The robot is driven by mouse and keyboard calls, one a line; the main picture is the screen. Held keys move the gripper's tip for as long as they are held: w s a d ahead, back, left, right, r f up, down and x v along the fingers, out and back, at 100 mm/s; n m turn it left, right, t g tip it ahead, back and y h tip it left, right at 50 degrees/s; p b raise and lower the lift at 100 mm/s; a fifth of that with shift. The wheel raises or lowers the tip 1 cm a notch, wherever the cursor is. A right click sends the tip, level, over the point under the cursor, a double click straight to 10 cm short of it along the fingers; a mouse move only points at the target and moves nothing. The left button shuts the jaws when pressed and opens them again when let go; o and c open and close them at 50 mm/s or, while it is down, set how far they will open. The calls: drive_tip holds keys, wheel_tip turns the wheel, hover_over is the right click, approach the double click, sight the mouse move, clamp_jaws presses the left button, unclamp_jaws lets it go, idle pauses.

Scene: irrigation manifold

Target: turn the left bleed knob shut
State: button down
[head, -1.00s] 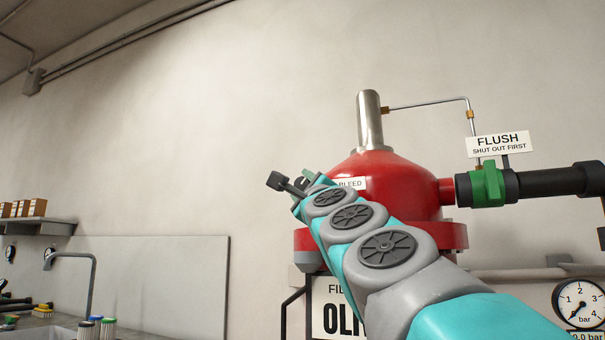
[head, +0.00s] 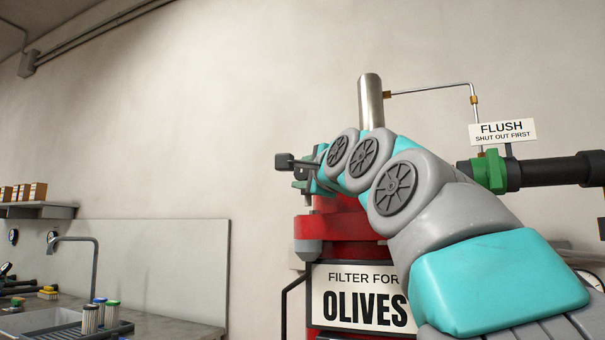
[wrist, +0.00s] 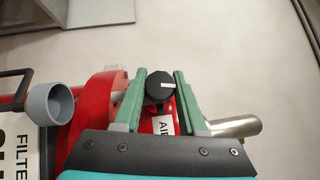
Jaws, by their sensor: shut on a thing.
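The bleed knob (wrist: 158,88) is a round black knob with a white mark, seen in the wrist view on the red filter housing (wrist: 104,88). The mark runs roughly sideways in that picture. My gripper (wrist: 160,76) has its green fingers on either side of the knob and is shut on it. A white label (wrist: 163,125) reading "AIR" shows partly below the knob. In the head view the red filter (head: 330,228) stands behind my arm, which hides its dome, the bleed label and the knob.
A metal cylinder (head: 370,102) rises from the filter top. A green flush valve (head: 490,171) on a black pipe (head: 550,172) is at the right, under a "FLUSH" sign (head: 502,131). A sink bench (head: 160,320) is at lower left.

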drive_tip(key=shift+a+f+n+g, duration=0.1)
drive_tip(key=shift+a+n+g, duration=0.05)
drive_tip(key=shift+n+g, duration=0.8)
idle(0.7)
drive_tip(key=shift+c, duration=2.4)
unclamp_jaws()
drive_tip(key=b+v, duration=0.2)
drive_tip(key=v, duration=0.5)
drive_tip(key=shift+s, duration=0.4)
